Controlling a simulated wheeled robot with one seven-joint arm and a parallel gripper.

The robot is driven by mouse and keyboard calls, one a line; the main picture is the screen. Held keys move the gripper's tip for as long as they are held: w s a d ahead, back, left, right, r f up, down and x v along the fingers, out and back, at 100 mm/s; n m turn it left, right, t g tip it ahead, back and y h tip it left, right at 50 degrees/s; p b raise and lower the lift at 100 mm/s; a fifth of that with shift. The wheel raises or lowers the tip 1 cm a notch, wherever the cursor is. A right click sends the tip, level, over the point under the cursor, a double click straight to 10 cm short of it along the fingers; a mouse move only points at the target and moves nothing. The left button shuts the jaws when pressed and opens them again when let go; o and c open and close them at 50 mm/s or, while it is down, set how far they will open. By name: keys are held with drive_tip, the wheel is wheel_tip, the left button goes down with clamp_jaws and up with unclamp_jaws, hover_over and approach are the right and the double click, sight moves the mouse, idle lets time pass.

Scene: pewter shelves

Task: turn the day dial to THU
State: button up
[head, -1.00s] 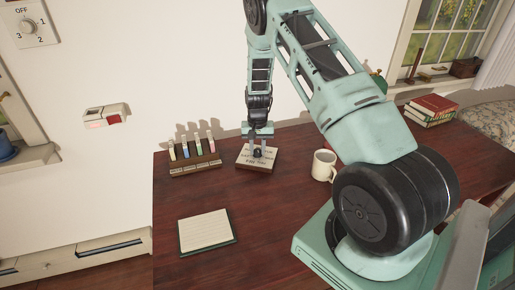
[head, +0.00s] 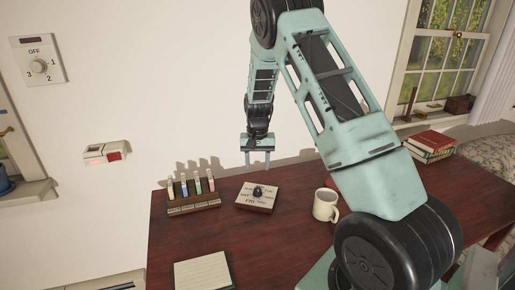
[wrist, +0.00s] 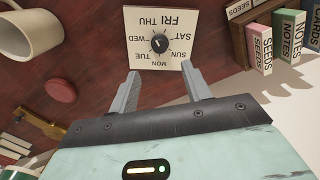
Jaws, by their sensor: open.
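The day dial is a pale square plate with a black round knob (head: 257,191) on a wooden base, lying on the desk. In the wrist view the plate (wrist: 140,12) appears upside down, with the day names ringed around the knob (wrist: 159,43). THU is at the upper left of the knob there, beside FRI. I cannot tell for sure which day the knob's mark points to. My gripper (head: 258,162) is open and empty, above the dial and apart from it. In the wrist view its fingertips (wrist: 161,84) are spread below the knob, with nothing between them.
A rack of labelled tabs (head: 194,207) stands left of the dial, and a cream mug (head: 325,205) stands to its right. A notepad (head: 203,272) lies at the front. Red books (head: 432,145) sit at the far right. A numbered OFF dial (head: 38,66) is on the wall.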

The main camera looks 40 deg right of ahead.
wheel_tip(320, 180, up, 7)
idle(0.3)
idle(0.5)
